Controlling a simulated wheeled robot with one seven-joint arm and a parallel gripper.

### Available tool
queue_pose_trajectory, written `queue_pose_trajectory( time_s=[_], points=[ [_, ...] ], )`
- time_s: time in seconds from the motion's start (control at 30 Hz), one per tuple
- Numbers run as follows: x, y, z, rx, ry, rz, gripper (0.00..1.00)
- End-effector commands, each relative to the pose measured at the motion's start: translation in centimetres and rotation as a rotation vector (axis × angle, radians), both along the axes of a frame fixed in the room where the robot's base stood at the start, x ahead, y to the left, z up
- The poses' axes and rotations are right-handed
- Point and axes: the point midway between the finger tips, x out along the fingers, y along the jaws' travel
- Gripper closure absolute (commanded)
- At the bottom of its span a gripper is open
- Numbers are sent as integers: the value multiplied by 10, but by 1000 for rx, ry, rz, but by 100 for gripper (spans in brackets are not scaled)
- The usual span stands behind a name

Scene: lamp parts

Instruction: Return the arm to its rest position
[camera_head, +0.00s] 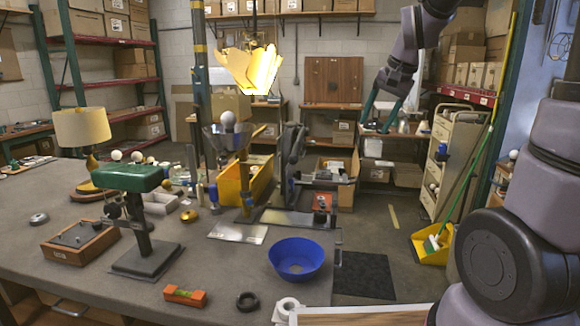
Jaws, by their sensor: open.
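My gripper (374,127) hangs at the upper right, pointing down, with its two teal fingers spread apart and nothing seen between them. It appears beyond the right end of the workbench, in front of the back shelving. My arm enters from the top right above it, and larger grey links of mine fill the right edge. A lit yellow petal-shaped hanging lamp (250,70) is to the left of the gripper, well apart from it. A white bulb (228,120) sits above a funnel-like holder on the workbench.
The grey workbench (215,295) holds a blue bowl (297,259), a green-topped stand (130,178), a table lamp (82,127), a yellow bin (262,178) and an orange level (185,295). A cream drawer cart (452,150) and a broom stand at right.

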Motion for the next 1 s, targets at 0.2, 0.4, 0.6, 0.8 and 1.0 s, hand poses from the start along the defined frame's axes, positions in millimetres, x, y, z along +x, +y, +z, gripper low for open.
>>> queue_pose_trajectory(
  time_s=[0.2, 0.4, 0.6, 0.8, 1.0],
  points=[
    [-84, -15, 45, -36, -127, 68, 39],
    [-148, -22, 58, -82, -217, 122, 39],
    [-179, -25, 57, -112, -262, 149, 39],
    [-184, -26, 56, -117, -267, 155, 39],
    [-184, -26, 57, -117, -267, 154, 39]
  ],
)
